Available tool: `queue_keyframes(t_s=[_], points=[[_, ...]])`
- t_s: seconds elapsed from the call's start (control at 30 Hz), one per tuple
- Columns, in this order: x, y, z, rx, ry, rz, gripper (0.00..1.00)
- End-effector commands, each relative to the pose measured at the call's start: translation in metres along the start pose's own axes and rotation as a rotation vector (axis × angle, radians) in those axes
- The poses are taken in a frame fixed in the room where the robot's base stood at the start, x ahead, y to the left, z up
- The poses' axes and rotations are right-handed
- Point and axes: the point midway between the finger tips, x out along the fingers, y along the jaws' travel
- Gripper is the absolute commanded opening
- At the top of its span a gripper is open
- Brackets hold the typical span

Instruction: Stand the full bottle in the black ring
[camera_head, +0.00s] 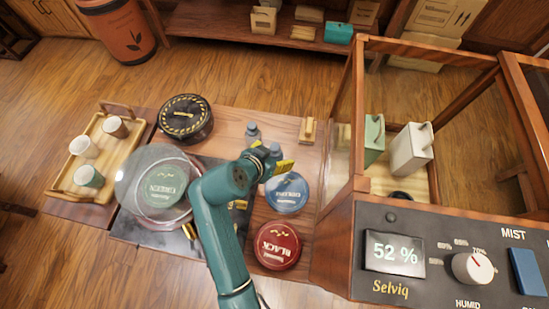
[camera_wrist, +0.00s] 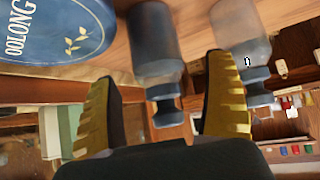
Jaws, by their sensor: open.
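Two bottles with dark caps stand close together on the table. The darker, blue-grey bottle (camera_wrist: 155,45) shows nearer the blue tin in the wrist view and also in the head view (camera_head: 276,149). The other bottle (camera_wrist: 240,40) looks paler and see-through, apparently the emptier one; it is farther back in the head view (camera_head: 252,132). My gripper (camera_wrist: 165,75) is open, with the darker bottle seen between its yellow fingers; contact cannot be told. The right finger overlaps the paler bottle in the wrist view. A black round thing, possibly the ring (camera_head: 402,196), lies partly hidden inside the glass cabinet.
A blue OOLONG tin (camera_head: 286,194) and a red BLACK tin (camera_head: 278,246) sit near my arm. The wooden-framed glass cabinet (camera_head: 358,120) holds green (camera_head: 374,140) and white (camera_head: 410,150) canisters. A glass dome (camera_head: 140,185) and cup tray (camera_head: 58,182) are left.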

Motion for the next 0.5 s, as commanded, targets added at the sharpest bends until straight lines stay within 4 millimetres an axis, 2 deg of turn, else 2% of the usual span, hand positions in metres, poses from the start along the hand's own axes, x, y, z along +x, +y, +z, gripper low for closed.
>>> queue_keyframes(t_s=[0.03,0.2,0.47,0.5], points=[[0.014,0.001,0.003,0.001,-0.001,0.003,0.85],[0.037,0.0,0.001,0.001,-0.001,0.001,0.85],[0.038,0.0,0.0,0.0,0.0,-0.001,0.85],[0.038,0.0,0.0,0.0,0.0,-0.001,0.77]])
